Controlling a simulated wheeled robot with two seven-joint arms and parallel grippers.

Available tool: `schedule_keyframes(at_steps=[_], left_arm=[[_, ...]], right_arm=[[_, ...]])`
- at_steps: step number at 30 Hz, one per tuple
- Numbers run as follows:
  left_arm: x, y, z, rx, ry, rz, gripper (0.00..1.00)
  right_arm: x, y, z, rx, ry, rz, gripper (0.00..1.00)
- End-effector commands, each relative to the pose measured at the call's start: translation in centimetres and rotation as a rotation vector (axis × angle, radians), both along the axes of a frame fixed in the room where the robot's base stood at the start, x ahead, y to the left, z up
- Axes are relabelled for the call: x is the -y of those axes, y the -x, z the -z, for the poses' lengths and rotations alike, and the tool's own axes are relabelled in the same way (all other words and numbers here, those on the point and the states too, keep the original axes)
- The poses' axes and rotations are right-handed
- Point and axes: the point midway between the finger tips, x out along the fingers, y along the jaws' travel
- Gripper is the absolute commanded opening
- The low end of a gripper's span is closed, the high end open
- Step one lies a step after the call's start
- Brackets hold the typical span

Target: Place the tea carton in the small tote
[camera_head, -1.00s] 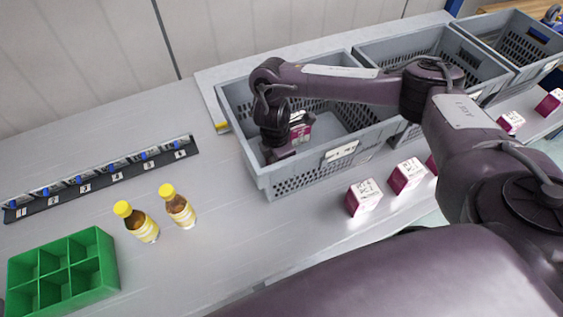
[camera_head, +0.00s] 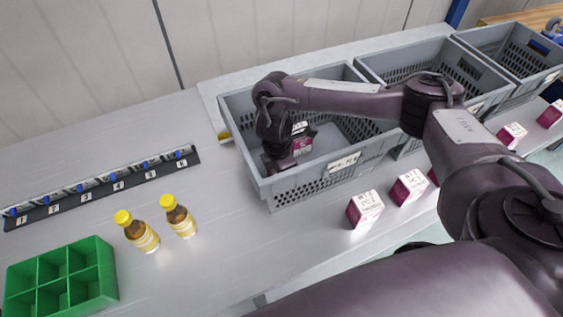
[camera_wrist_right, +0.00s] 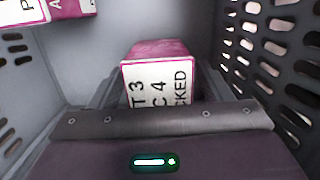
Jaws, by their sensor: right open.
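Magenta-and-white cartons are the only ones that could be the tea carton; I cannot read a product name. One carton (camera_wrist_right: 160,80) stands between the fingers of my open right gripper (camera_wrist_right: 160,92), its labelled face toward the wrist camera. A second carton (camera_wrist_right: 58,8) shows at the upper left of the wrist view. In the head view my right gripper (camera_head: 279,163) is down inside the nearest grey tote (camera_head: 300,192), at its left end. A carton (camera_head: 303,142) there shows beside it, partly hidden by the wrist. My left gripper is not in view.
Two more grey totes (camera_head: 480,80) (camera_head: 545,72) stand to the right. Several cartons (camera_head: 365,208) sit along the front edge. Two yellow-capped bottles (camera_head: 180,217), a green divided box (camera_head: 60,262) and a numbered strip (camera_head: 110,180) are on the left. The table between is clear.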

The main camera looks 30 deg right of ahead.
Motion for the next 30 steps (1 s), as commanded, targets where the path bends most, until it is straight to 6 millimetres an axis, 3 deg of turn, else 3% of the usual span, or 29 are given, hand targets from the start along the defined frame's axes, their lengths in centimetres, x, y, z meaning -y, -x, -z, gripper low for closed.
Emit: schedule_keyframes(at_steps=[16, 21, 30], left_arm=[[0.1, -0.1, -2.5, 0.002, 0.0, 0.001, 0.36], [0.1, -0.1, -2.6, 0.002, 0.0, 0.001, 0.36], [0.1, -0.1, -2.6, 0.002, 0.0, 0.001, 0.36]], right_arm=[[-1.1, -0.2, -9.9, 0.006, 0.001, -0.003, 0.72], [-1.4, -0.2, -11.4, 0.003, 0.0, -0.002, 0.72], [-1.4, -0.1, -11.9, 0.001, 0.0, 0.0, 0.72]])
